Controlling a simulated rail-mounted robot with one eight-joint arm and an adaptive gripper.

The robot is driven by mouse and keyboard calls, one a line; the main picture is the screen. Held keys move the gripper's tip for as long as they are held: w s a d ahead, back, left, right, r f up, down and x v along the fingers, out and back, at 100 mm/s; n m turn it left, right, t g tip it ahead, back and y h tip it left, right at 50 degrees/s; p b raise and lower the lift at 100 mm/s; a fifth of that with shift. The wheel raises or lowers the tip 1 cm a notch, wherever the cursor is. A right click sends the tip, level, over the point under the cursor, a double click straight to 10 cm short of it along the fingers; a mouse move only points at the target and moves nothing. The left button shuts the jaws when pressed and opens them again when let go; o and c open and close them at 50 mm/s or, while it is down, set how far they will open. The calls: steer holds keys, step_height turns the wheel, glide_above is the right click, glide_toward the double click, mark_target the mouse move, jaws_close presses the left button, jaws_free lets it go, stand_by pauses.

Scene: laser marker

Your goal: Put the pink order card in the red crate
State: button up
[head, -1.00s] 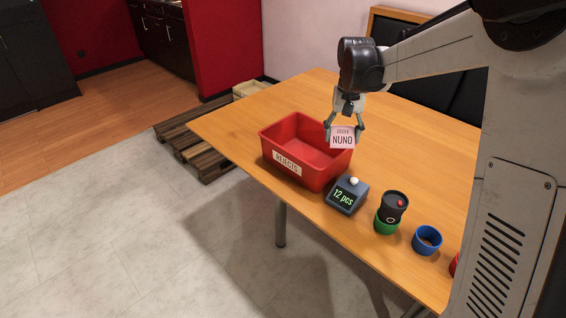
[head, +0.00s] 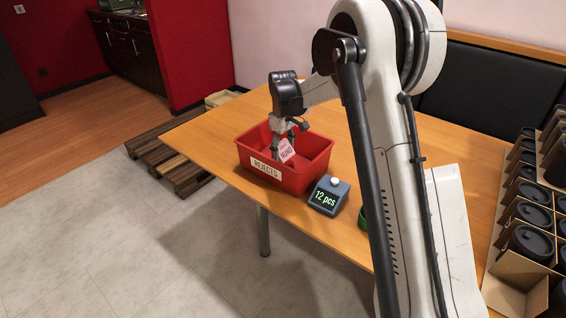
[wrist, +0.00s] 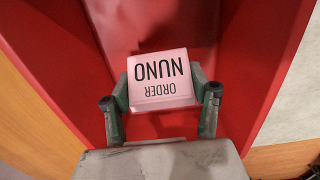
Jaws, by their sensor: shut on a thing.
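I cannot tell whether the card touches the crate's floor.
A dark counter box (head: 328,195) reading "12 pcs" stands just right of the crate on the wooden table (head: 215,135). A green ring is partly hidden behind my arm. A cardboard box (head: 520,270) of dark lidded cups stands at the right. The table left of the crate is clear.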

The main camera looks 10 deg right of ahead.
mark_target(283, 160)
steer(key=shift+f, duration=2.25)
steer(key=shift+f+b, duration=0.15)
steer(key=shift+b, duration=0.25)
steer(key=o, duration=1.1)
